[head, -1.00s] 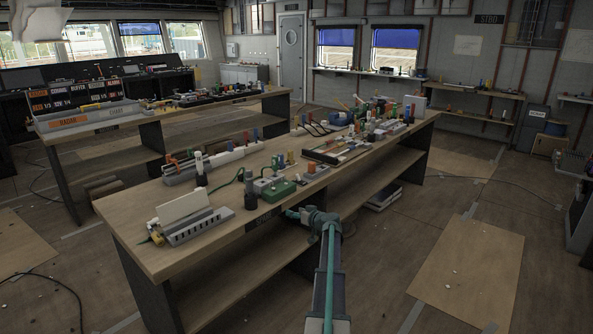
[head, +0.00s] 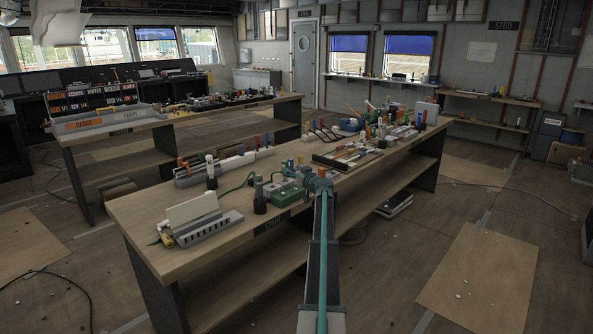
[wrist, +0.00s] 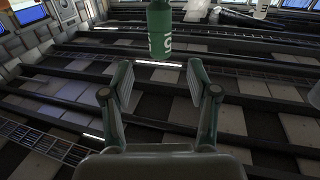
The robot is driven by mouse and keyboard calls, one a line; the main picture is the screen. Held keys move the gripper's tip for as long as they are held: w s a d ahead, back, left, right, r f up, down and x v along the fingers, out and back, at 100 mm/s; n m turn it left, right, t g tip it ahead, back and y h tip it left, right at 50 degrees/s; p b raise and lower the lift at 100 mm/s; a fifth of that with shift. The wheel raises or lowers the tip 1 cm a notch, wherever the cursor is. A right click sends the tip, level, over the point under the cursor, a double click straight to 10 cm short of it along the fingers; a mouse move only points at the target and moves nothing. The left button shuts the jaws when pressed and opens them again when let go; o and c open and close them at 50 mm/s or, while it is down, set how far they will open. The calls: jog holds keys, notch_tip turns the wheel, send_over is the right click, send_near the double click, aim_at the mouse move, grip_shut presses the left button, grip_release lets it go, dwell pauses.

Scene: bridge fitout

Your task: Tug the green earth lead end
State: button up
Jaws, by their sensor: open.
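In the wrist view a green cylinder (wrist: 160,28) with white markings lies just beyond and between my fingertips, not touching them; it looks like the green lead end, though I cannot be sure. My gripper (wrist: 160,75) is open and empty. In the head view my gripper (head: 308,174) is at the bench's near edge, right of a green box (head: 285,194). A green cable (head: 236,186) curves over the bench on the left of that box, near a dark upright cylinder (head: 260,199). My arm and gripper hide part of the bench there.
The wooden bench (head: 150,222) carries a grey slotted block (head: 208,229) at left, a dark tray (head: 345,156) to the right and several crowded small parts behind. A second bench (head: 190,120) stands farther back.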

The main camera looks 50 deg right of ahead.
aim_at(287, 164)
jog(key=p+x, duration=0.3)
jog(key=x, duration=0.2)
jog(key=shift+w+d+r+p, duration=0.2)
jog(key=shift+w+p, duration=0.15)
jog(key=shift+w+d+f+p, duration=0.1)
jog(key=shift+w+p, duration=0.2)
jog(key=shift+w, duration=0.1)
jog(key=shift+w+d+f+p, duration=0.15)
jog(key=shift+w+p, duration=0.1)
jog(key=shift+w, duration=0.2)
grip_shut()
jog(key=shift+d+r+b, duration=0.15)
jog(key=shift+r+b, duration=0.2)
jog(key=shift+b, duration=0.35)
dwell(0.9)
jog(key=shift+f+b, duration=0.25)
jog(key=shift+b, duration=0.4)
dwell(1.1)
jog(key=shift+c, duration=0.2)
grip_release()
jog(key=shift+f, duration=0.1)
